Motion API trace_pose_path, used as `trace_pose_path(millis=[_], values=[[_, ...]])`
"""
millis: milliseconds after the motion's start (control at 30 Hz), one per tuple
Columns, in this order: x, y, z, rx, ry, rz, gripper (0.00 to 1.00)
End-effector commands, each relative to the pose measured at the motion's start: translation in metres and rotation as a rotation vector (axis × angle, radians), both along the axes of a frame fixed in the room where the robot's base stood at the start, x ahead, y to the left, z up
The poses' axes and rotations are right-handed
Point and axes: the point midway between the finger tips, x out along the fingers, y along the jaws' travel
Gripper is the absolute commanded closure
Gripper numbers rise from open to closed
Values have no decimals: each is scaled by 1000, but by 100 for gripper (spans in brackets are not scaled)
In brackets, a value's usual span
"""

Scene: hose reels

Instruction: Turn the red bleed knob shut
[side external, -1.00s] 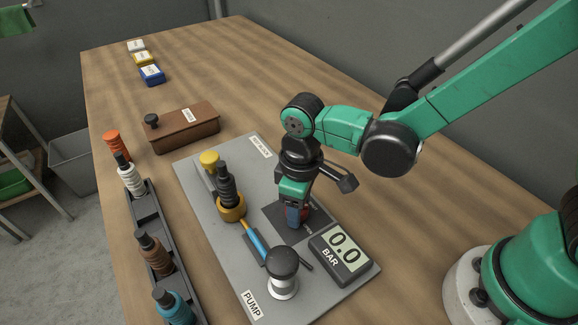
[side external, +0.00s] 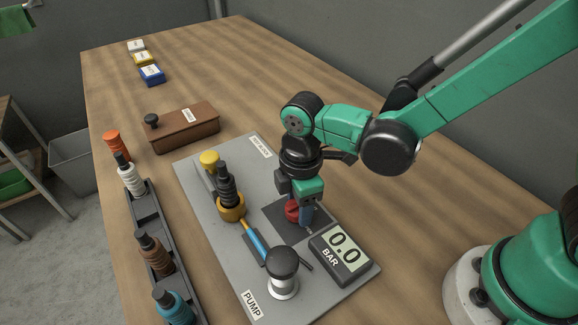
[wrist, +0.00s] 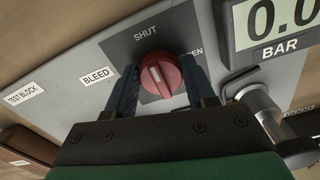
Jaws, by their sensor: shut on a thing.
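The red bleed knob (wrist: 160,75) sits between the two blue fingers of my gripper (wrist: 159,68) in the wrist view. A finger stands on each side of it, and the gripper is shut on it. The OPEN label (wrist: 193,51) is partly hidden by the right finger. In the side view my gripper (side external: 300,221) points down at the red knob (side external: 292,210), which is partly covered by the fingers.
The gauge (side external: 341,254) reads 0.0 BAR beside the knob. A black-topped pump post (side external: 282,270) and a dark fitting in a yellow ring (side external: 230,205) stand on the grey plate (side external: 200,175).

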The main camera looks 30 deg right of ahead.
Motion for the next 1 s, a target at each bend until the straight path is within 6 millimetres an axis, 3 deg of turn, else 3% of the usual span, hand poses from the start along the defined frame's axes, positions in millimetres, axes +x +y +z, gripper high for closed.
trace_pose_path(millis=[567,600,700,1000], values=[[0,0,0,1,0,34,100],[0,0,0,1,0,34,45],[0,0,0,1,0,34,19],[0,0,1,0,0,33,19]])
